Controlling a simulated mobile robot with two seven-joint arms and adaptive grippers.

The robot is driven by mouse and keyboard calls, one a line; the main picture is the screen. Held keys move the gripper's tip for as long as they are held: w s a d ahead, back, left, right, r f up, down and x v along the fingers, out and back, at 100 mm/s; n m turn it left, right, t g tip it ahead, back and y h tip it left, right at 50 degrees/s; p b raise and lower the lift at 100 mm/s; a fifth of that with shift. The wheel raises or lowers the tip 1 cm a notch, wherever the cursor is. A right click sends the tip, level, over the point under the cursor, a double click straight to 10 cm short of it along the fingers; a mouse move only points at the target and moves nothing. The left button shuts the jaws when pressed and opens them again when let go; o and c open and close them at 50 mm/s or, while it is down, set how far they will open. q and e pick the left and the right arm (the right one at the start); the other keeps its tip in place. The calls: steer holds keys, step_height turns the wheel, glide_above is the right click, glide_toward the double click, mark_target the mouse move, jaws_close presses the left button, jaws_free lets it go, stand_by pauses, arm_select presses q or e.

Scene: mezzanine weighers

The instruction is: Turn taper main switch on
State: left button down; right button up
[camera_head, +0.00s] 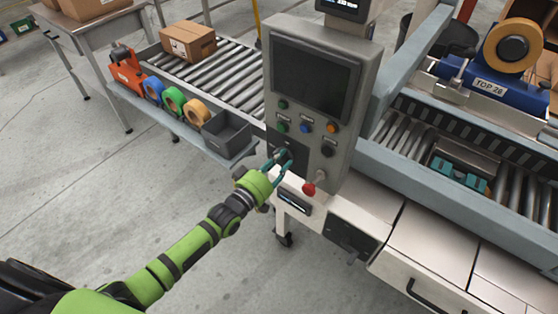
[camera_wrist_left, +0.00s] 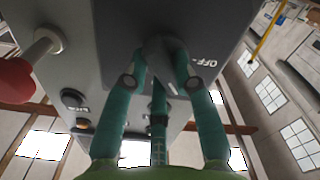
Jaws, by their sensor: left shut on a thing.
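The taper's main switch (camera_head: 281,153) sits on a dark plate low on the left side of the grey control cabinet. In the wrist view the dark plate (camera_wrist_left: 215,35) carries the lettering OFF, with the knob partly hidden between my fingers. My left gripper (camera_head: 282,161) has its teal fingers at the switch and is shut on its knob. In the wrist view the fingers of the left gripper (camera_wrist_left: 160,55) close in around the knob from several sides. The knob's exact angle cannot be told. My right gripper is not in view.
A red knob (camera_head: 309,188) sticks out just right of my gripper. The cabinet carries a dark screen (camera_head: 310,76) and several coloured buttons. A grey bin (camera_head: 228,134) and tape rolls (camera_head: 174,101) stand on the shelf at left. A box (camera_head: 188,41) rests on the rollers.

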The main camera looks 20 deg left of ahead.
arm_select(q)
steer(key=m, duration=0.4)
steer(key=shift+f, duration=0.1)
steer(key=shift+f+m, duration=0.1)
steer(key=shift+m, duration=1.7)
steer(key=c, duration=1)
jaws_free()
steer(key=v, duration=1.2)
